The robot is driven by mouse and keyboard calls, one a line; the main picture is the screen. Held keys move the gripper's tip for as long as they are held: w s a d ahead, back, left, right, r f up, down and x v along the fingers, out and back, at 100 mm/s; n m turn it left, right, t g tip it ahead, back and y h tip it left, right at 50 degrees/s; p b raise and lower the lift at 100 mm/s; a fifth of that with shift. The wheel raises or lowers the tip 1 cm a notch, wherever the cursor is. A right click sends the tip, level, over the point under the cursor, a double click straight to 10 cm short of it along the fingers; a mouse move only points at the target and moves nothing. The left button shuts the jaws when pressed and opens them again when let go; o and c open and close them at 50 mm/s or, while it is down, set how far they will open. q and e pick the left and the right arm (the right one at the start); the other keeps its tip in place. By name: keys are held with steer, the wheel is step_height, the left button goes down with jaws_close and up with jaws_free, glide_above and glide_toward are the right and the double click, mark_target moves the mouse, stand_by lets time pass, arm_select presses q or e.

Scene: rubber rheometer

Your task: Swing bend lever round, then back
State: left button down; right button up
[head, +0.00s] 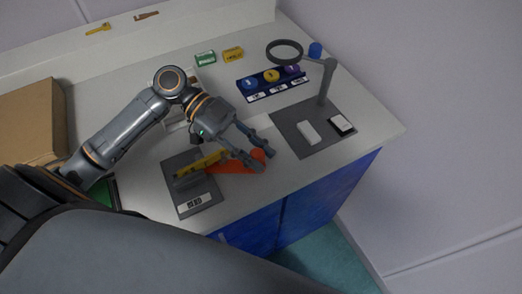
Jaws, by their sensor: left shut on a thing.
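The bend fixture (192,191) is a dark grey plate with a white label at its front, on the bench near the front edge. A yellow bar (198,165) lies across it. My right gripper is not in view.
A grey mat (290,141) with a magnifier ring on a stand (326,82) lies to the right. A blue rack (250,97) with coloured caps and small green and yellow boxes stand behind. A cardboard box (30,122) is at left.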

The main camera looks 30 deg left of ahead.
arm_select(q)
steer(key=c, duration=1)
jaws_free()
steer(key=v, duration=1.2)
steer(key=shift+c, duration=0.5)
